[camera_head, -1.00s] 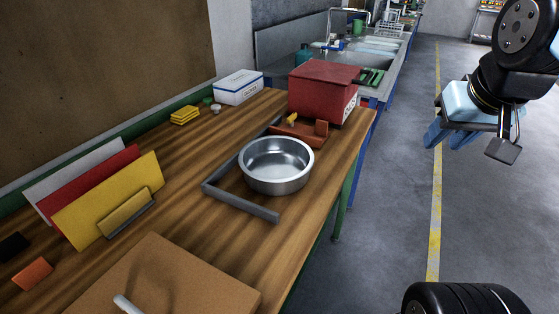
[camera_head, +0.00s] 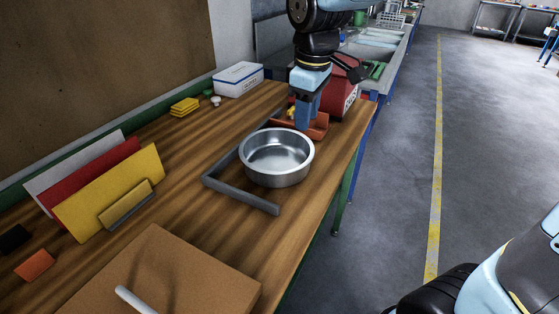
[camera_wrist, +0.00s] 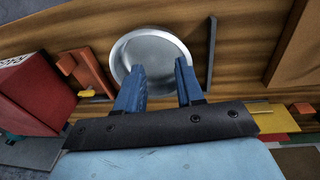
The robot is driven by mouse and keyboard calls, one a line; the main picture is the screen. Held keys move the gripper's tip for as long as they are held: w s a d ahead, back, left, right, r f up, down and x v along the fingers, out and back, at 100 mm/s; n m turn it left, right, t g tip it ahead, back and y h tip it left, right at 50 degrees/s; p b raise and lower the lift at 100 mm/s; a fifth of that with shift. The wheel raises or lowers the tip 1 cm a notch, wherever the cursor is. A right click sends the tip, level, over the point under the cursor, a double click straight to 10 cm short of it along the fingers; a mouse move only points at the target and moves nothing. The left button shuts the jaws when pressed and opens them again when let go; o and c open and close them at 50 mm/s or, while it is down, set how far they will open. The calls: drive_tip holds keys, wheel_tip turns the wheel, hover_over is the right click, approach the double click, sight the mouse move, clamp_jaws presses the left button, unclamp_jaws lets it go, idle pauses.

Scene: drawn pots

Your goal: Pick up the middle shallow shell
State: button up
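A round, shallow silver metal bowl (camera_head: 277,160) stands upright on the wooden bench, beside a grey angled bar (camera_head: 241,196). It is the only shell-like thing that I see. In the wrist view the bowl (camera_wrist: 150,47) lies beyond my fingertips, which overlap its lower part in the picture. My gripper (camera_head: 306,126) is above the bench just behind the bowl in the head view. In the wrist view my gripper (camera_wrist: 160,66) has its two blue fingers apart with nothing held between them. I cannot tell whether a fingertip touches the bowl.
A red box (camera_head: 342,98) and an orange-red block piece (camera_head: 318,126) stand behind the bowl, partly hidden by my arm. Upright coloured panels (camera_head: 118,193) stand at left and a brown board (camera_head: 165,275) lies in front.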

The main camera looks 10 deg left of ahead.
sight(270, 173)
drive_tip(key=a+f+n+g, duration=0.1)
drive_tip(key=a+f+n, duration=0.3)
drive_tip(key=a, duration=0.4)
wheel_tip(270, 173, down, 13)
drive_tip(key=shift+s+f, duration=0.1)
drive_tip(key=shift+f, duration=0.05)
idle(0.3)
clamp_jaws()
